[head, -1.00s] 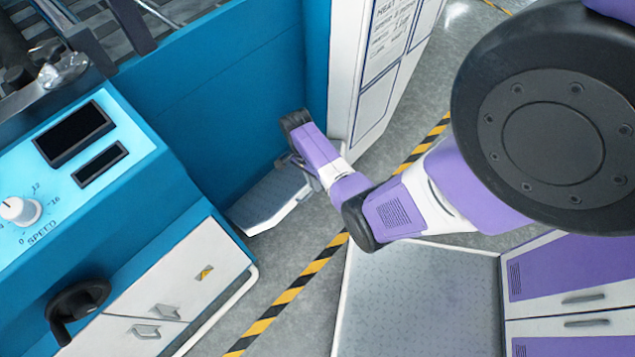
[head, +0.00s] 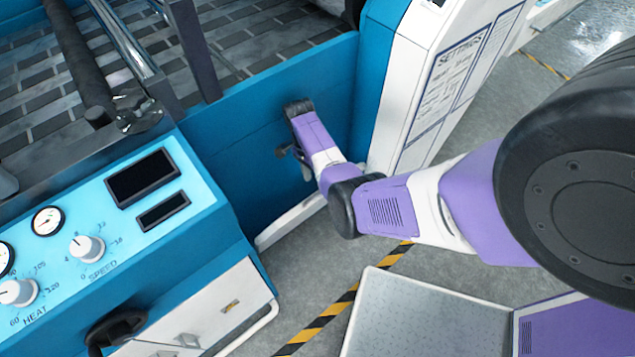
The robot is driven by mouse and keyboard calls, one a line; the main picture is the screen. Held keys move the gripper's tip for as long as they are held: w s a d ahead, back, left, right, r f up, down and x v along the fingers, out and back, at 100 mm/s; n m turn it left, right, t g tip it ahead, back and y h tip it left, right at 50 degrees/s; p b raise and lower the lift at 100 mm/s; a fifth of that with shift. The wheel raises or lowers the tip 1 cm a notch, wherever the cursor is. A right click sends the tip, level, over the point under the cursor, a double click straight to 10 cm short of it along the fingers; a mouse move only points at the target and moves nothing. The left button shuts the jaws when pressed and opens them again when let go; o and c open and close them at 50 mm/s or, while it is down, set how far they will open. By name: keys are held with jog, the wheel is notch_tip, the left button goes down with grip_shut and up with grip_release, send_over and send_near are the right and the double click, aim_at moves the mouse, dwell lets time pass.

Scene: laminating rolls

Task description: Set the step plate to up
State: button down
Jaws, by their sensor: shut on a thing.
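The step plate (head: 292,223) is at the foot of the blue machine panel. Only a narrow pale strip of it shows, slanting along the panel's lower edge, and its grey tread face is not in sight. It looks steeply tilted, but its exact angle is hard to tell. My gripper (head: 291,155) is low in front of the blue panel, beyond my purple and white wrist. Its dark fingers are small and partly hidden by the wrist. They are shut on the step plate, though the contact itself is unclear.
The control console (head: 110,215) with dials and dark displays stands at left, above white cabinet doors (head: 215,315). A white cabinet with a settings sheet (head: 450,85) stands close right of my gripper. Grey floor with a yellow-black stripe (head: 330,322) lies in front.

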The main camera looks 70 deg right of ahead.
jog(key=shift+w+f, duration=0.25)
jog(key=shift+f, duration=0.45)
jog(key=c, duration=0.8)
grip_release()
jog(key=shift+w+d+r, duration=0.1)
jog(key=shift+c, duration=0.4)
jog(key=shift+r, duration=0.2)
jog(key=shift+c, duration=0.9)
jog(key=shift+r, duration=0.3)
jog(key=shift+c, duration=1)
jog(key=s+p+v, duration=0.1)
jog(key=p+v, duration=0.1)
jog(key=v, duration=0.4)
jog(key=s+a+p+v, duration=0.1)
jog(key=p+v, duration=0.1)
jog(key=v, duration=0.3)
jog(key=s+a+r+p+v, duration=0.1)
jog(key=p+v, duration=0.1)
jog(key=v, duration=0.4)
jog(key=shift+s+r+p, duration=0.35)
jog(key=shift+s+p, duration=0.05)
jog(key=shift+c, duration=1.1)
jog(key=shift+r+p, duration=0.7)
jog(key=shift+a+f, duration=0.1)
